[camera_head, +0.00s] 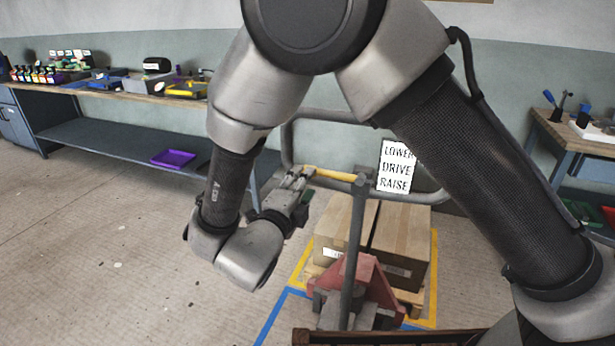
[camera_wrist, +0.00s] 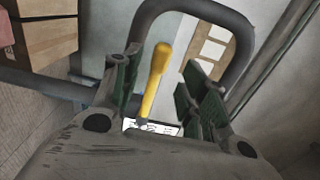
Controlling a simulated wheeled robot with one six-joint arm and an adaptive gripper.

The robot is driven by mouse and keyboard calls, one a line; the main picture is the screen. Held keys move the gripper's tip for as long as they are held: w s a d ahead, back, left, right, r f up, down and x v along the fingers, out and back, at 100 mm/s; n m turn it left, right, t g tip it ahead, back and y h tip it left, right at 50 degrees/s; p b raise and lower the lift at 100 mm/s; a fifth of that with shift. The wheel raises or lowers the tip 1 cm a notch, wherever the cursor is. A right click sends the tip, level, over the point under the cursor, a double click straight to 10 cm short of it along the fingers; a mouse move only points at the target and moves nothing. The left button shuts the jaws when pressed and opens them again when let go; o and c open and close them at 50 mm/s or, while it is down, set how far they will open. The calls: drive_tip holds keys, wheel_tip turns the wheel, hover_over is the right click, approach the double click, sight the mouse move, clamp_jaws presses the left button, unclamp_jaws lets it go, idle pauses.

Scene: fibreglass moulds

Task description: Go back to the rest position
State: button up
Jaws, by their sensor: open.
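My gripper (camera_head: 297,180) is at the end of the folded arm, near the middle of the head view. In the wrist view its green-padded fingers (camera_wrist: 160,88) are spread open, with nothing clamped between them. A yellow lever (camera_head: 334,175) on the handle of a red pallet jack (camera_head: 368,285) lies just right of my fingertips in the head view. In the wrist view the yellow lever (camera_wrist: 155,82) shows in the gap between the fingers. I cannot tell how deep it sits in that gap.
A cardboard box (camera_head: 387,240) sits behind the jack. A sign reading LOWER, DRIVE, RAISE (camera_head: 396,168) hangs by the grey handle loop (camera_head: 288,140). A long workbench (camera_head: 115,92) runs along the left wall; another bench (camera_head: 570,130) stands right. Floor at left is clear.

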drive_tip(key=shift+v, duration=0.9)
